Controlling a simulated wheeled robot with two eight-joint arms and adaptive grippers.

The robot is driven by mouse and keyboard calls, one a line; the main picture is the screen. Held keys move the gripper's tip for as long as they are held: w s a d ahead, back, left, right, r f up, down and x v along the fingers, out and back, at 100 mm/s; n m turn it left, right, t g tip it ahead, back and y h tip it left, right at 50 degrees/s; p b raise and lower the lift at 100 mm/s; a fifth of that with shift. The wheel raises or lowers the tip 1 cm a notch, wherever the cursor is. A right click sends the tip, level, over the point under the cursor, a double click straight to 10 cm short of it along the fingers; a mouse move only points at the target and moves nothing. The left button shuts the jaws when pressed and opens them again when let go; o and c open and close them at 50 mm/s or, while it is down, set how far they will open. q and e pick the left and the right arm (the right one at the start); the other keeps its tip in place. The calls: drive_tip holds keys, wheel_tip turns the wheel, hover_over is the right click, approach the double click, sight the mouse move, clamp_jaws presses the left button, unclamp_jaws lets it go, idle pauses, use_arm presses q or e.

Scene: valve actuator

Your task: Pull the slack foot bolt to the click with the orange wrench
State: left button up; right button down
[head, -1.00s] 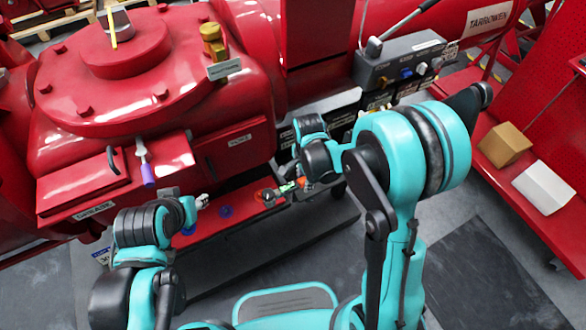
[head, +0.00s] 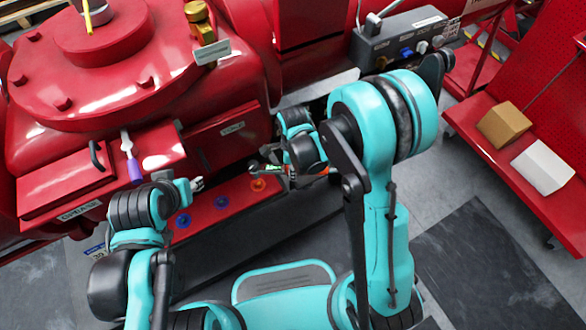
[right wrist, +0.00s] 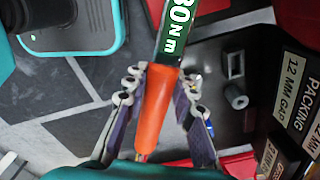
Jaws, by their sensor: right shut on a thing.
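The orange wrench (right wrist: 155,105) lies between the fingers of my right gripper (right wrist: 162,82) in the right wrist view. My right gripper is shut on its orange handle. A green section marked 30 N m (right wrist: 176,45) runs out past the top edge. In the head view, the wrench's green part (head: 272,170) shows beside an orange foot bolt (head: 258,184); whether they touch is unclear. Blue foot bolts (head: 222,202) sit along the same red foot rail. My left gripper (head: 197,184) is above the rail's left part, with no tool visible; its fingers are too small to judge.
The red valve body (head: 90,80) stands behind the rail. A purple-handled tool (head: 132,162) rests against it. A grey control box (head: 405,42) is at the back. A red shelf at right holds a brown box (head: 503,125) and a white box (head: 543,168). Floor shows at lower right.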

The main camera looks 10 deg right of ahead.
wheel_tip(320, 180, down, 5)
drive_tip(key=b, duration=0.4)
drive_tip(key=shift+r, duration=0.1)
drive_tip(key=shift+b, duration=0.45)
idle(1.3)
drive_tip(key=shift+f, duration=1)
idle(0.4)
drive_tip(key=shift+s, duration=0.1)
drive_tip(key=shift+s+a+m, duration=0.2)
drive_tip(key=shift+s+m, duration=0.3)
drive_tip(key=shift+m, duration=0.05)
drive_tip(key=shift+s+a+m, duration=0.15)
drive_tip(key=shift+s+m, duration=0.35)
drive_tip(key=shift+m, duration=0.05)
drive_tip(key=shift+s, duration=0.1)
